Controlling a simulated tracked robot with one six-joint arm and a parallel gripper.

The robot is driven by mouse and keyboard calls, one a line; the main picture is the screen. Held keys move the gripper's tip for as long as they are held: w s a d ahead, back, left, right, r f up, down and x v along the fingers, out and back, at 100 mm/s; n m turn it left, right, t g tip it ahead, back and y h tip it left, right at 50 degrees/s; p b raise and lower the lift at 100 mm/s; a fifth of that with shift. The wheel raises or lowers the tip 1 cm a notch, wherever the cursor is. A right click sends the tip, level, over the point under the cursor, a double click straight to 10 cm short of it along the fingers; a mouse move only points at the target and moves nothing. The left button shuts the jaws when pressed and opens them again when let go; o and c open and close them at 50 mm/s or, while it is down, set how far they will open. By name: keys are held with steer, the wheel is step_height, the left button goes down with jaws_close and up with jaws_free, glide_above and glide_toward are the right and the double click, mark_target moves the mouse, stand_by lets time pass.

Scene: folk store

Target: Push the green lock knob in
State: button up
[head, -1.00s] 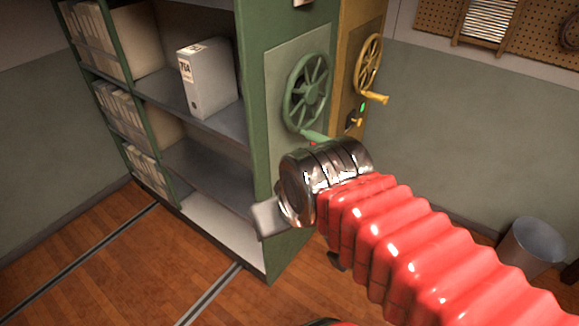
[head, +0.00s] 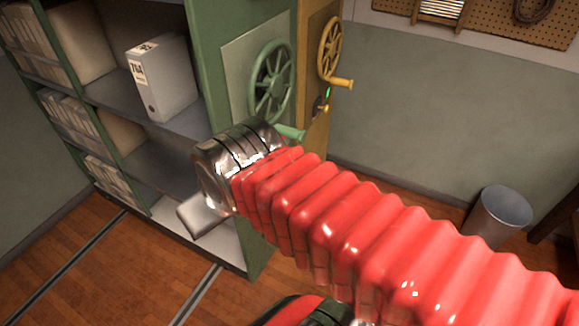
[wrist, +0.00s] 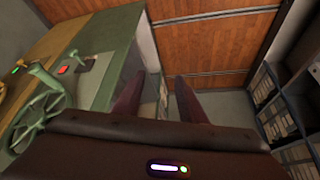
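The green cabinet's wheel (head: 270,80) is on its end panel, with its handle (head: 291,132) low on the right. In the wrist view the green wheel (wrist: 42,120) is at left, beside a lit red lamp (wrist: 63,70). A small lock knob (wrist: 88,61) appears on a dark plate next to the lamp; its depth is unclear. The head view hides this lock behind my arm. My gripper (wrist: 160,88) has two dark fingers apart with nothing between them. It is beside the cabinet's open-shelf edge, away from the knob. In the head view its end (head: 204,214) is partly hidden.
A yellow cabinet (head: 313,75) stands close behind, with its own wheel (head: 329,48), handle and green lamp (head: 327,92). A white binder (head: 160,78) stands on the green cabinet's shelf. Rails (head: 200,292) cross the wooden floor. A bin (head: 497,216) stands at right.

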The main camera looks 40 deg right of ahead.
steer(key=shift+o, duration=0.8)
steer(key=shift+d+f, duration=0.15)
steer(key=shift+d, duration=0.1)
steer(key=shift+o, duration=0.7)
steer(key=w+d+f+m+g, duration=0.1)
steer(key=d+f+m+g, duration=0.2)
steer(key=d+f, duration=0.3)
steer(key=shift+w+d+m, duration=0.15)
steer(key=shift+d+m, duration=0.25)
steer(key=shift+d, duration=0.05)
steer(key=w+d+f+m+t+y, duration=0.2)
steer(key=d+f+m+y, duration=0.7)
steer(key=d+f+m, duration=1.05)
steer(key=w+d+f+m+t, duration=0.2)
steer(key=d+f+m+t, duration=0.4)
steer(key=d+f+t, duration=0.15)
steer(key=w+d+r+m+t+h, duration=0.2)
steer(key=d+r+m+t+h, duration=0.1)
steer(key=d, duration=0.5)
steer(key=shift+w+r+m+t, duration=0.4)
steer(key=shift+m+t, duration=0.45)
steer(key=shift+t, duration=0.1)
steer(key=shift+w, duration=0.1)
steer(key=x, duration=1.3)
steer(key=shift+w, duration=0.25)
